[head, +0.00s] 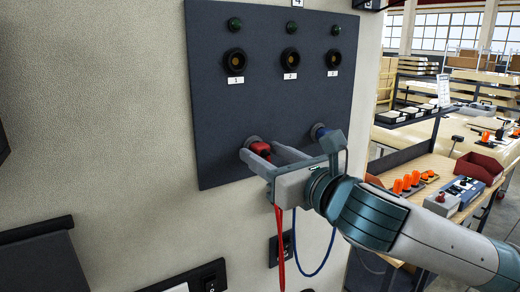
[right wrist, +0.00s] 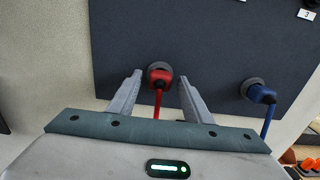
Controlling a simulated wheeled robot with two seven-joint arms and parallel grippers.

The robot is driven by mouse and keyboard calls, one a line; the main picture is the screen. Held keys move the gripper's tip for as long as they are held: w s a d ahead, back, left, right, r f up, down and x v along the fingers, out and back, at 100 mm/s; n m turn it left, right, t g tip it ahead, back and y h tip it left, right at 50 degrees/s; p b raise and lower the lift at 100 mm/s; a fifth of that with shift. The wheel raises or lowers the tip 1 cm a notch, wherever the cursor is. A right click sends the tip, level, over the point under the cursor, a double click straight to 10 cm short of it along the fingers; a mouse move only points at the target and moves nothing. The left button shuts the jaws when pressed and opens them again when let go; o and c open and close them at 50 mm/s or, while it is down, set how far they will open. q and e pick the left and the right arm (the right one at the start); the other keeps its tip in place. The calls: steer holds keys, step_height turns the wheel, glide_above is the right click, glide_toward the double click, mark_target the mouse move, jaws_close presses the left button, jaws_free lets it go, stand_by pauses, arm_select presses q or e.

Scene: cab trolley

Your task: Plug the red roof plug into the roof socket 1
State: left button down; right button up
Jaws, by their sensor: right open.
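The red roof plug (head: 260,148) sits in a round holder low on the dark panel, its red cable hanging down. It also shows in the right wrist view (right wrist: 159,80). My right gripper (head: 259,158) is open, its fingers on either side of the red plug; in the right wrist view (right wrist: 158,85) gaps show between plug and fingers. Roof socket 1 (head: 235,61) is a black round socket above the label 1, at the panel's upper left, empty. My left gripper is not in view.
Sockets 2 (head: 290,59) and 3 (head: 332,60) are beside socket 1, with green lamps above. A blue plug (right wrist: 262,95) sits in a holder right of the red one, its cable hanging. A workbench (head: 430,170) with orange parts stands at the right.

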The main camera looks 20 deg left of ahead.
stand_by(0.3)
jaws_close()
steer(key=shift+s+d, duration=0.1)
steer(key=shift+v, duration=0.95)
steer(key=shift+d, duration=0.1)
steer(key=shift+v, duration=1.8)
steer(key=shift+f, duration=0.1)
